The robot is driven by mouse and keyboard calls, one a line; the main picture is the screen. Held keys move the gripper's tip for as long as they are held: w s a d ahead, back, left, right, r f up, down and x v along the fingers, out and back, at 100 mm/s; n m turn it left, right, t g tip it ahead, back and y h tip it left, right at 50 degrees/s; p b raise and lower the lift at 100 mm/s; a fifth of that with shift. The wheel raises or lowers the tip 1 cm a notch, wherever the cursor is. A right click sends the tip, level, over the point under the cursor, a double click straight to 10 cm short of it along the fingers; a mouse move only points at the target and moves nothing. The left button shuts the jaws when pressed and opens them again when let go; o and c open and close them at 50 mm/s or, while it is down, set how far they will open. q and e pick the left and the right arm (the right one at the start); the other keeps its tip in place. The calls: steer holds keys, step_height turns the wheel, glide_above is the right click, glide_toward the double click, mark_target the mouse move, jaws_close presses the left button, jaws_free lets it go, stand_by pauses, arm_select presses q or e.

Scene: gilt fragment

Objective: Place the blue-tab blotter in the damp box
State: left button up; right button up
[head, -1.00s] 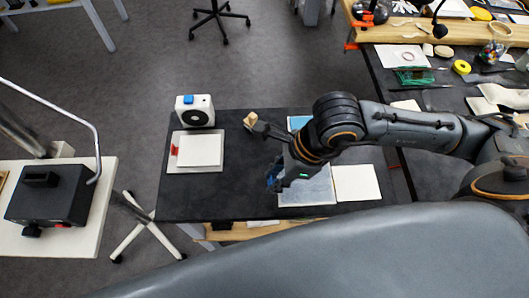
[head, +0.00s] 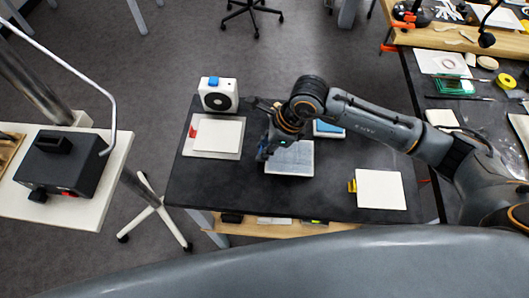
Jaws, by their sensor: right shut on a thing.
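The blotter (head: 293,160) is a blue-grey square sheet over the middle of the dark table. My right gripper (head: 264,152) is at its left edge, shut on it where some blue shows; the fingertips are small and partly hidden. A blue-edged flat thing with a pale inside (head: 328,129) lies behind and right of the sheet, partly covered by my right arm. It may be the damp box; I cannot tell for certain. I cannot tell whether the blotter touches the table. My left gripper is not in view.
A white sheet with a red tab (head: 217,135) lies on a pale board at left. A yellow-tab white sheet (head: 380,190) lies at right. A white device with a round dark face (head: 218,94) stands at the back left. The table's front left (head: 225,185) is clear.

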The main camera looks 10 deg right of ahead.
steer(key=shift+f, duration=0.75)
steer(key=shift+f, duration=0.15)
steer(key=o, duration=0.9)
steer(key=shift+c, duration=0.2)
